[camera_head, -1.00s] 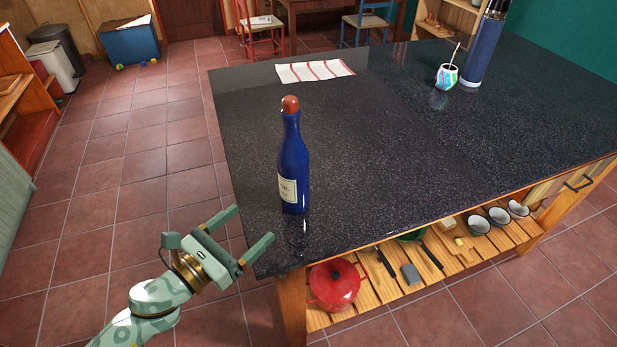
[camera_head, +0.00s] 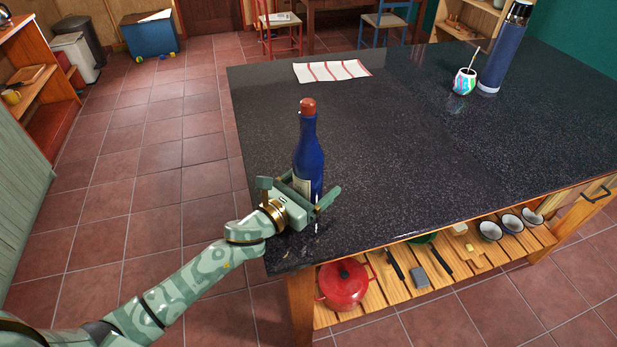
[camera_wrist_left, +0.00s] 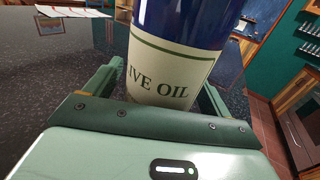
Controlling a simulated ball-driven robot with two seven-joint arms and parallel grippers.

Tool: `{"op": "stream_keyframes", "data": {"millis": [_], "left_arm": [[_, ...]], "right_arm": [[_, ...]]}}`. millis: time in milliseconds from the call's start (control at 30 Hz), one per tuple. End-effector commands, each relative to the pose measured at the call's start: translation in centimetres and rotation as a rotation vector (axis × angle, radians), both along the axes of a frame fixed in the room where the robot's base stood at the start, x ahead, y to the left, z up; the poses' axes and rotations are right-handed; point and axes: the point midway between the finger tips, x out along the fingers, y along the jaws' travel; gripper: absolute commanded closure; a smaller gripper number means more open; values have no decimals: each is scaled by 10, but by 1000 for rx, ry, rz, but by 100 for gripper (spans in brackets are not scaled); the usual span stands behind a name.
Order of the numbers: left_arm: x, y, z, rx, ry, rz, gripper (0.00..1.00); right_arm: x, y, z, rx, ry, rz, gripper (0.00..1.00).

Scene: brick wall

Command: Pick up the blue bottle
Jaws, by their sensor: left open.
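The blue bottle (camera_head: 309,150) stands upright on the dark speckled countertop (camera_head: 400,140), near its left front corner. It has a reddish-brown cap and a cream label. My left gripper (camera_head: 312,190) is open at the lower part of the bottle. In the left wrist view the bottle's label (camera_wrist_left: 165,72) reads "IVE OIL" and fills the space between the two fingers of my left gripper (camera_wrist_left: 155,95). Some dark gap shows beside the left finger. The bottle's base is hidden behind my gripper. My right gripper is not in view.
A striped cloth (camera_head: 332,71) lies farther back on the counter. A colourful cup (camera_head: 464,81) with a straw and a tall blue flask (camera_head: 503,50) stand at the back right. A red pot (camera_head: 343,284) sits on the shelf below. The middle counter is clear.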

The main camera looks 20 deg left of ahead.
Motion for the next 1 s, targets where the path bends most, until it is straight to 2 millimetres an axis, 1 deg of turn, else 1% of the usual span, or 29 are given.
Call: {"op": "stream_keyframes", "data": {"millis": [67, 233, 267, 300, 367, 400, 467, 500, 533, 800, 867, 1000], "left_arm": [[3, -1, 0, 0, 1, 0, 17], [3, -2, 0, 0, 1, 0, 17], [3, -1, 0, 0, 1, 0, 20], [3, -1, 0, 0, 1, 0, 31], [3, -1, 0, 0, 1, 0, 48], [3, -1, 0, 0, 1, 0, 59], [3, -1, 0, 0, 1, 0, 76], [3, -1, 0, 0, 1, 0, 87], [4, -2, 2, -2, -2, 0, 92], [4, -2, 3, -1, -3, 0, 92], [4, -1, 7, 0, -3, 0, 92], [4, -1, 22, 0, -7, -1, 91]], "right_arm": [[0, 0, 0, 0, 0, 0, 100], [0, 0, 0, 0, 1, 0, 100], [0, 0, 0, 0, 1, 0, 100], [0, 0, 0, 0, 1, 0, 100], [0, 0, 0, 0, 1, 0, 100], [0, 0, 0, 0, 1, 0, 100], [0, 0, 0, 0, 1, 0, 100], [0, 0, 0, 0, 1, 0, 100], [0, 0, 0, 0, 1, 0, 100], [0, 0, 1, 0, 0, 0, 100], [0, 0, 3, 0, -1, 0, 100], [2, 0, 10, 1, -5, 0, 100]]}}
